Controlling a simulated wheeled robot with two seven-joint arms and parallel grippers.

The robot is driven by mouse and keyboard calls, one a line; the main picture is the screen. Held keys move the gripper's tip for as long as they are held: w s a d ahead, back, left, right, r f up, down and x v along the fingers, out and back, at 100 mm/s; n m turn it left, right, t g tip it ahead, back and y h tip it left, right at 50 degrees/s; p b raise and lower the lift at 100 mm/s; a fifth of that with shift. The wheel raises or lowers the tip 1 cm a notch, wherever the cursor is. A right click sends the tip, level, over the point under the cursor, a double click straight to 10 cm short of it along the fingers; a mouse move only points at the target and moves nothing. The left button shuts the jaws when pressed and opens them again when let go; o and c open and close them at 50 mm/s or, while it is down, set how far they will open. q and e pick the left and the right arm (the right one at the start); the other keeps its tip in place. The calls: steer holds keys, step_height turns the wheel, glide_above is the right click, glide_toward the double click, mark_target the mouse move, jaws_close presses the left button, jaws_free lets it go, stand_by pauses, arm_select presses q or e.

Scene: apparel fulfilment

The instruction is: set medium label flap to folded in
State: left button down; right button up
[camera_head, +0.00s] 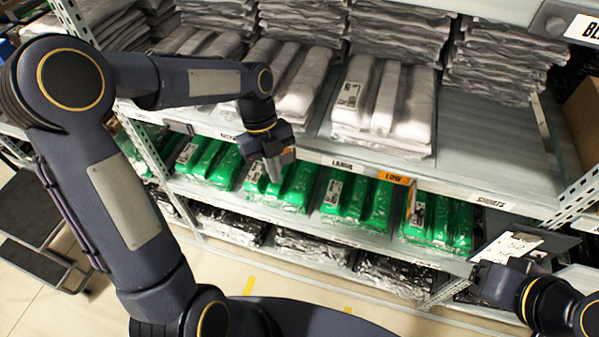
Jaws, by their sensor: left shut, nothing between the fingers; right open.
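My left gripper (277,163) is shut and empty. It points down at the front edge of the middle shelf, left of the "LARGE" label (342,165). A small orange patch (288,151) shows right beside its fingers; I cannot tell whether they touch it. The gripper covers that part of the edge, and no word "medium" is readable. An orange "LOW" flap (393,178) shows to the right of "LARGE". My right gripper (487,275) is open at the lower right, close to a white printed card (508,247); its fingertips are partly unclear.
Green packs (345,201) lie on the shelf below, and dark packs (310,246) lie lower. White packs (383,100) fill much of the shelf above; its right part (480,150) is bare. A perforated upright (580,190) stands at right. A dark cart (35,215) stands at left.

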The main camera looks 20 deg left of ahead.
arm_select(q)
steer(key=shift+w+a+m+y, duration=0.3)
steer(key=shift+a+m, duration=0.3)
steer(key=shift+m, duration=0.3)
steer(key=shift+w+a+p, duration=0.45)
steer(key=shift+w+a, duration=0.45)
steer(key=shift+a, duration=0.25)
steer(key=shift+d, duration=0.15)
steer(key=shift+w+d, duration=0.35)
steer(key=shift+d, duration=0.25)
